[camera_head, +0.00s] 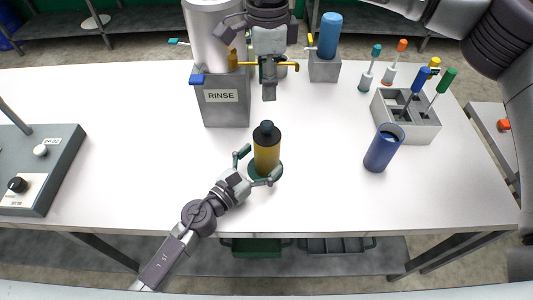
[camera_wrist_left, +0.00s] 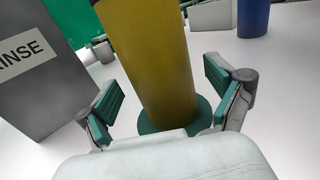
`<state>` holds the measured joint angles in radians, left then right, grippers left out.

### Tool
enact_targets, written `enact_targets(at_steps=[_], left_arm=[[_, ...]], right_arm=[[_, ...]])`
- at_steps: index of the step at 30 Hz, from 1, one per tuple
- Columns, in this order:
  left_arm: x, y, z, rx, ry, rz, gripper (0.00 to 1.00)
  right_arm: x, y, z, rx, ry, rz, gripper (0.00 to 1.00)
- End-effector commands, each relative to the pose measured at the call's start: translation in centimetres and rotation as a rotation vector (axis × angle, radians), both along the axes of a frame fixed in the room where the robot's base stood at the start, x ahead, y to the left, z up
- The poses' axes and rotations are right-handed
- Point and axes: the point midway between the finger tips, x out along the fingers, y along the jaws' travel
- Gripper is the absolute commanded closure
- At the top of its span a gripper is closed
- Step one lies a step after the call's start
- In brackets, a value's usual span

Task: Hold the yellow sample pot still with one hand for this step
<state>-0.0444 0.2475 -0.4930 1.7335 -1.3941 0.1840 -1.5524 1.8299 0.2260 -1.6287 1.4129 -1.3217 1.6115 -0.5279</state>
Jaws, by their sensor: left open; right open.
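The yellow sample pot (camera_head: 266,157) stands upright on a round green base on the white table, with a dark cap on top. It also fills the middle of the left wrist view (camera_wrist_left: 150,55). My left gripper (camera_head: 257,168) is open low around the pot, one finger on each side. In the left wrist view its green finger pads (camera_wrist_left: 160,98) show gaps to the pot on both sides.
The grey rinse station (camera_head: 226,112) stands behind and left of the pot. A blue cup (camera_head: 384,148) stands to the right, near a grey rack (camera_head: 427,128) with coloured-handled tools. A control box (camera_head: 50,170) is at the left. The table's front middle is clear.

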Motion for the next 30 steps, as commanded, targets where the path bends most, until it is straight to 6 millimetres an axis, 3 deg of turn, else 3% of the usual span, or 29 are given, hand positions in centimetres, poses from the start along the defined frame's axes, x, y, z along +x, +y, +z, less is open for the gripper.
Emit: enact_targets(at_steps=[6, 16, 30], left_arm=[[1.5, -1.3, 0.0, -0.001, 0.001, -0.001, 0.07], [1.7, -1.5, 0.0, 0.000, 0.001, 0.000, 0.07], [1.7, -1.4, 0.0, 0.000, 0.001, 0.000, 0.82]], right_arm=[[0.0, 0.0, 0.0, 0.000, 0.000, 0.000, 0.58], [0.0, 0.0, 0.0, 0.000, 0.000, 0.000, 0.58], [0.0, 0.0, 0.0, 0.000, 0.000, 0.000, 0.58]])
